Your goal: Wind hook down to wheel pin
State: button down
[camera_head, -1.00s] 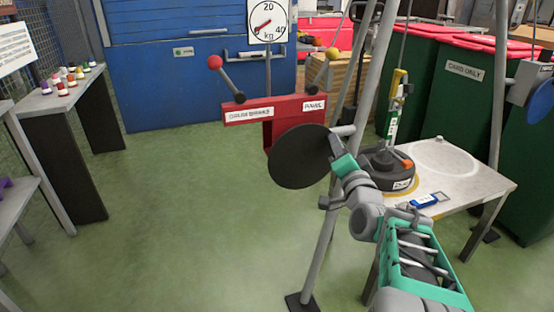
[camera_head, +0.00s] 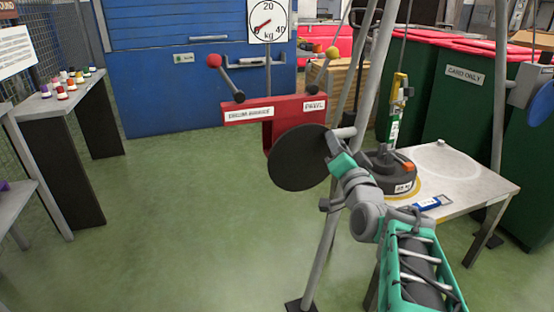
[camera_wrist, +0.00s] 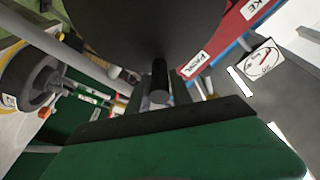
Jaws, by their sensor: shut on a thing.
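A black round crank disc (camera_head: 298,158) sits on the front of the red winch frame (camera_head: 292,108). My gripper (camera_head: 336,152) is at its right edge; the wrist view shows it (camera_wrist: 160,112) shut on the dark crank handle (camera_wrist: 160,78), which stands out from the disc (camera_wrist: 150,25). The yellow hook block (camera_head: 399,84) hangs on a line, with a green and white labelled part below it. The dark wheel (camera_head: 388,175) lies on the pale table under it; it also shows in the wrist view (camera_wrist: 28,80). I cannot make out whether hook and pin touch.
Two levers, with a red knob (camera_head: 214,60) and a yellow knob (camera_head: 332,53), rise from the frame. The kg dial (camera_head: 268,20) needle points low left. A grey tripod leg (camera_head: 328,240) stands close by my arm. The table (camera_head: 470,178) holds a small blue item (camera_head: 428,203).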

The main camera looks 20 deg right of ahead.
jog(key=shift+a+r+n+b, duration=0.3)
jog(key=shift+a+n+b, duration=0.3)
jog(key=shift+n+b, duration=0.5)
jog(key=c, duration=1.4)
grip_release()
jog(key=shift+a, duration=0.1)
jog(key=o, duration=0.4)
jog(key=shift+r, duration=0.1)
jog(key=shift+s+b, duration=0.75)
jog(key=shift+s, duration=0.6)
jog(key=s, duration=0.5)
jog(key=shift+s, duration=0.15)
